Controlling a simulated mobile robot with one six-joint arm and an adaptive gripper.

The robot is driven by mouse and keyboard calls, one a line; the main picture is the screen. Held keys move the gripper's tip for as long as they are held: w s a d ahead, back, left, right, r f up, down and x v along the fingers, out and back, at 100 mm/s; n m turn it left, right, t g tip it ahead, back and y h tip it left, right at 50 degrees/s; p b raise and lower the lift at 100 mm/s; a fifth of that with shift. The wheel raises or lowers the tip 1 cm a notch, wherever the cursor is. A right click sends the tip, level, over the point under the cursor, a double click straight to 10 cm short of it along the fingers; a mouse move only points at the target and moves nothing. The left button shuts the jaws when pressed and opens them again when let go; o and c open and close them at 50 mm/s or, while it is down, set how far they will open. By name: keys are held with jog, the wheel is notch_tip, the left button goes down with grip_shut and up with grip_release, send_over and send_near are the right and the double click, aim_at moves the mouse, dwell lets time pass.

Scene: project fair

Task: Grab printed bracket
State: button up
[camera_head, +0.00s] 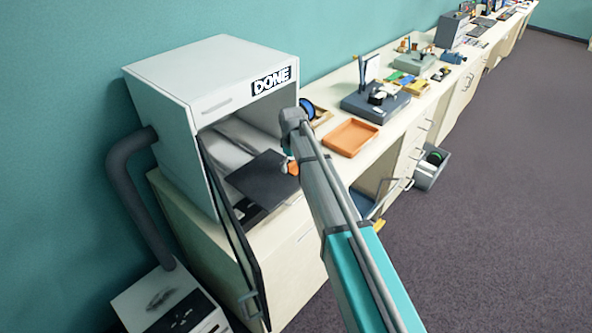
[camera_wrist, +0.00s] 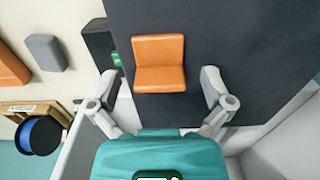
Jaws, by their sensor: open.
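The orange L-shaped printed bracket (camera_wrist: 160,64) lies on a dark flat plate (camera_wrist: 235,45) in the wrist view. In the head view a small part of the bracket (camera_head: 292,168) shows beside my arm, on the dark plate (camera_head: 262,177) at the printer's open front. My gripper (camera_wrist: 160,76) is open, with one finger left and one right of the bracket in the wrist view. Gaps show on both sides, and neither finger appears to touch it. The height between fingertips and plate is hard to tell. In the head view my arm hides most of the gripper.
The white printer (camera_head: 170,88) marked DONE has its dark door (camera_head: 232,225) swung open at the left. An orange tray (camera_head: 350,138) sits on the counter to the right. A blue spool (camera_wrist: 40,136) and a grey block (camera_wrist: 46,52) lie left of my gripper.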

jog(key=c, duration=0.8)
jog(key=shift+c, duration=0.2)
jog(key=shift+r, duration=0.1)
notch_tip(320, 180, up, 3)
jog(key=p, duration=0.2)
jog(key=shift+p, duration=0.4)
jog(key=s+d+r+p, duration=0.2)
jog(key=s+r+p, duration=0.7)
jog(key=s, duration=0.5)
jog(key=shift+r+p, duration=0.4)
jog(key=shift+p, duration=0.2)
